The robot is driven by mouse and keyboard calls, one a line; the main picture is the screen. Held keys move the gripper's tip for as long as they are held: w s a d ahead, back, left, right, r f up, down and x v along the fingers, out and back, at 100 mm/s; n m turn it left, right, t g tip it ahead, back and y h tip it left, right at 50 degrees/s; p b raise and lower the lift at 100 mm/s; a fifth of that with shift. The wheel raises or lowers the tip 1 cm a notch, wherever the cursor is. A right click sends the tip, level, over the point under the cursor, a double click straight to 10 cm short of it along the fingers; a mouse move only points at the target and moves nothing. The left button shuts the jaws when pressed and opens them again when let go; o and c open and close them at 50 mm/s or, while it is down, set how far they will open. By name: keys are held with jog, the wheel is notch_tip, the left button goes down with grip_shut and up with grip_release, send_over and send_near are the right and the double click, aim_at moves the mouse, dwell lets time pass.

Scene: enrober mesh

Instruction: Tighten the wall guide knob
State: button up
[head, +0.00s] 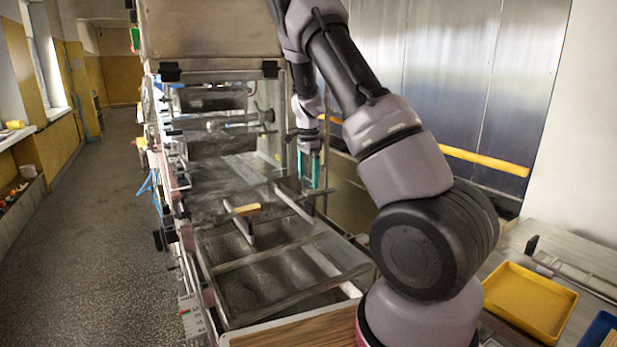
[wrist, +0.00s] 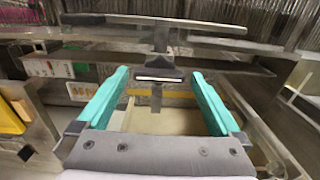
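My gripper (head: 309,184) reaches down at the right side of the enrober, near the end of a grey guide rail (head: 294,206). In the wrist view its two teal fingers (wrist: 159,76) are wide apart with nothing held. A dark wedge-shaped fitting with a pale front edge (wrist: 160,74) shows between and beyond the fingertips, on an upright stem under a long grey bar (wrist: 155,22). This fitting may be the wall guide knob, but I cannot tell for sure. I see no contact between it and the fingers. In the head view I cannot make out the knob.
A mesh bed (head: 265,268) with crossbars lies in the machine frame. A tan block (head: 246,210) is by another guide rail (head: 237,233). The machine's hood (head: 210,30) hangs above. A yellow tray (head: 530,300) and a blue tray (head: 601,332) are at right. The left aisle floor is clear.

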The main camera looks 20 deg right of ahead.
aim_at(308, 179)
notch_tip(308, 179, up, 11)
dwell(0.7)
jog(key=shift+f, duration=0.1)
